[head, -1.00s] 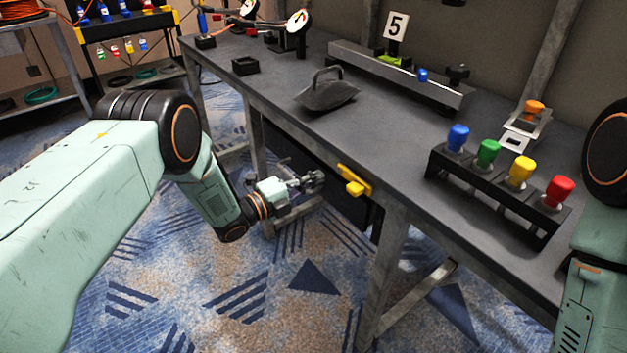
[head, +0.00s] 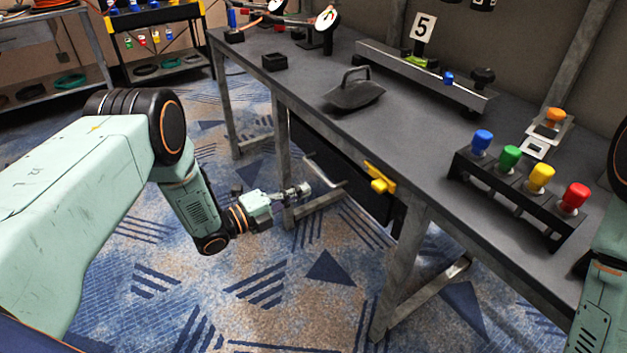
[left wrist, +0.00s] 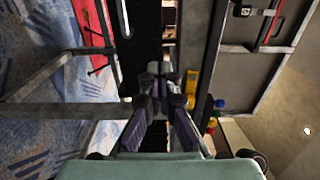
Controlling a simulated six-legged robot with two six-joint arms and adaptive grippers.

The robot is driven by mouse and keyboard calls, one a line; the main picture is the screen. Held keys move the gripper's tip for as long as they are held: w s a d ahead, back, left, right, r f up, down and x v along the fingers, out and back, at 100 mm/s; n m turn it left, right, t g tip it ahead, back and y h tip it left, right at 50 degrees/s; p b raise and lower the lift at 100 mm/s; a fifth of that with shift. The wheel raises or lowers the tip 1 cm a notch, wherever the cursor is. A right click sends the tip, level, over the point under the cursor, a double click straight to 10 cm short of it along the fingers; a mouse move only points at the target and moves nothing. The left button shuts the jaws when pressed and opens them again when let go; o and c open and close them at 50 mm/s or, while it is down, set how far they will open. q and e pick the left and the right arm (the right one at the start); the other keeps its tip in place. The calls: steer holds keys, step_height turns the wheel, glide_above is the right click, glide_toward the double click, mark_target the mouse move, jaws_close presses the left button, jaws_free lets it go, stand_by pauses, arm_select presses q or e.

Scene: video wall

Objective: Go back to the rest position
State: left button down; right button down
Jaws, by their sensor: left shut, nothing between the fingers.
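My left gripper (head: 300,190) is shut and empty, held low in front of the workbench, below the level of its top. In the left wrist view its fingers (left wrist: 162,75) come together with nothing between them. My right arm shows only in part at the right edge of the head view, and its gripper is out of sight.
Carpeted floor (head: 270,310) lies open below my left arm.

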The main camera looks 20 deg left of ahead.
arm_select(q)
steer(key=s+a+f+n+g+y, duration=0.1)
steer(key=s+a+f+n+y, duration=0.3)
steer(key=f+n, duration=0.5)
steer(key=s+d+f+n+g+y+p, duration=0.1)
steer(key=s+f+n+g+y, duration=0.15)
steer(key=s+n, duration=0.4)
steer(key=s+f+n+g+y+p, duration=0.1)
steer(key=s+f+n+g+y, duration=0.15)
steer(key=s+n, duration=0.35)
steer(key=s+r+n+g+y+p, duration=0.1)
steer(key=s+r+n+g, duration=0.1)
steer(key=s, duration=1)
steer(key=s+r+n+g+y+p, duration=0.1)
steer(key=s+r+g, duration=0.4)
steer(key=s, duration=0.7)
steer(key=shift+r+n+g+y+p, duration=0.35)
steer(key=shift+r+n+p, duration=0.4)
steer(key=shift+n, duration=0.3)
